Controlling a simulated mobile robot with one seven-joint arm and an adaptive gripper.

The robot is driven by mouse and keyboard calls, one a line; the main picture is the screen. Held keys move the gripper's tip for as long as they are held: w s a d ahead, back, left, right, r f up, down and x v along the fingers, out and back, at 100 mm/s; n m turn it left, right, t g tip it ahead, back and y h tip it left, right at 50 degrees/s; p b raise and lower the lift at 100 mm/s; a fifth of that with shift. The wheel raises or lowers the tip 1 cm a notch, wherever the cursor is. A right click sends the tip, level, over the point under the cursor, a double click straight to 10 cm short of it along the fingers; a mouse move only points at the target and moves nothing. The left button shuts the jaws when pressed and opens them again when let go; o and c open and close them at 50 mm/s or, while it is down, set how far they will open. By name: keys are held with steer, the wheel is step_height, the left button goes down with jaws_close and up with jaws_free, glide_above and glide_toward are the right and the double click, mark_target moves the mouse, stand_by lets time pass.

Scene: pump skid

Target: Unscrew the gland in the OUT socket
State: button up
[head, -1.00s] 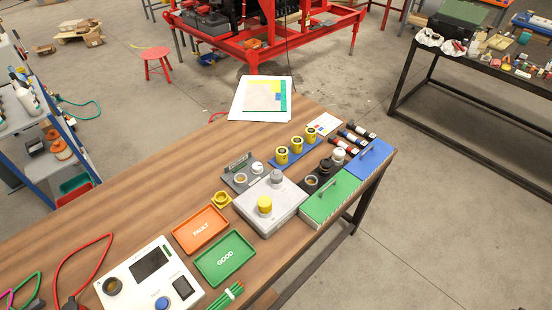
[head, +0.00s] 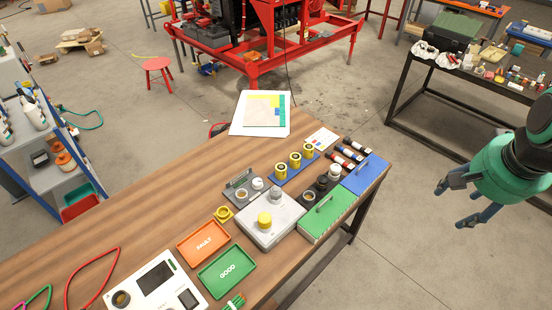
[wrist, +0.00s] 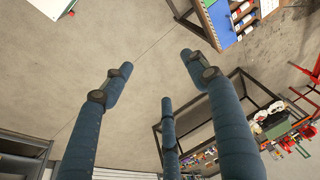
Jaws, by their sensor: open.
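A light grey box (head: 263,236) stands on the wooden workbench. On its top sit a yellow gland-like fitting (head: 264,221) and a grey one (head: 275,196) behind it. No socket lettering is readable, so I cannot tell which is OUT. My gripper (head: 455,204) is at the right, over the floor beyond the bench edge, well apart from the box. In the wrist view my gripper (wrist: 157,78) shows three blue fingers spread open with nothing between them. The box is not visible there.
An orange tray (head: 184,256) and a green tray (head: 211,287) lie in front of the box. Green (head: 303,226) and blue (head: 371,184) bins stand to its right. Yellow cylinders (head: 295,161) stand behind.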

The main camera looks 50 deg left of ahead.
steer(key=w+a+f+g+p, duration=0.1)
steer(key=w+a, duration=0.1)
steer(key=a, duration=0.4)
steer(key=w+a+f+p, duration=0.1)
steer(key=w+a+p, duration=0.1)
steer(key=a, duration=0.4)
steer(key=n+g+h+p, duration=0.1)
steer(key=g+p, duration=0.1)
steer(key=p, duration=0.5)
glide_above(276, 188)
step_height(276, 188, down, 19)
steer(key=shift+f, duration=0.1)
steer(key=shift+f, duration=6.75)
